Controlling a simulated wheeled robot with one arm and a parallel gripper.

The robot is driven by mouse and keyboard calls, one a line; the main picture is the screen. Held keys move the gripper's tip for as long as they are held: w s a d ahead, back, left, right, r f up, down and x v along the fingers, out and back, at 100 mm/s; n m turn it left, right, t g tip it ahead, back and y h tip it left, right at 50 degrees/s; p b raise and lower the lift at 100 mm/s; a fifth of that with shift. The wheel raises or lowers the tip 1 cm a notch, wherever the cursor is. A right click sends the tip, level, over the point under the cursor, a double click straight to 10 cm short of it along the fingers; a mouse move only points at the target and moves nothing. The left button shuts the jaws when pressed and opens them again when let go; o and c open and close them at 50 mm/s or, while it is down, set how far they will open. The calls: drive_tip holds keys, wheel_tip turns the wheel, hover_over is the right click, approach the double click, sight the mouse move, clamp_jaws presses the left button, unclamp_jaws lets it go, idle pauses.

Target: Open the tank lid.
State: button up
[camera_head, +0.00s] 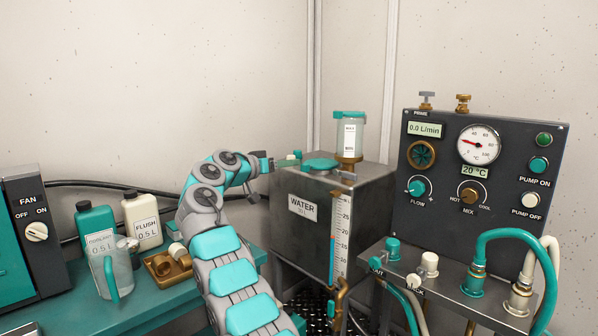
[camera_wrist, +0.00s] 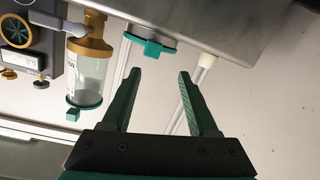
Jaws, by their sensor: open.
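The grey metal water tank (camera_head: 350,210) stands at the centre of the head view with a "WATER" label on its front. Its round teal lid (camera_head: 320,165) lies flat on the tank top and looks closed. In the wrist view, which looks upside down, the lid (camera_wrist: 152,45) shows edge-on with a small teal tab. My gripper (camera_head: 288,163) is at the left of the lid, near the height of the tank top. In the wrist view my gripper (camera_wrist: 160,74) is open and empty, its fingers pointing towards the lid's tab and apart from it.
A control panel (camera_head: 480,180) is at right. A teal bench (camera_head: 140,290) with bottles and a jug is at left.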

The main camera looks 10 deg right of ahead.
sight(303, 168)
wheel_tip(303, 168, down, 2)
drive_tip(key=s+a+m+h, duration=0.2)
drive_tip(key=s+m, duration=0.1)
drive_tip(key=m, duration=0.1)
drive_tip(key=x, duration=0.6)
drive_tip(key=shift+w+d, duration=0.2)
drive_tip(key=shift+d, duration=0.1)
drive_tip(key=shift+w+d+f, duration=0.15)
drive_tip(key=shift+w+d, duration=0.2)
drive_tip(key=shift+d, duration=0.1)
clamp_jaws()
idle(0.8)
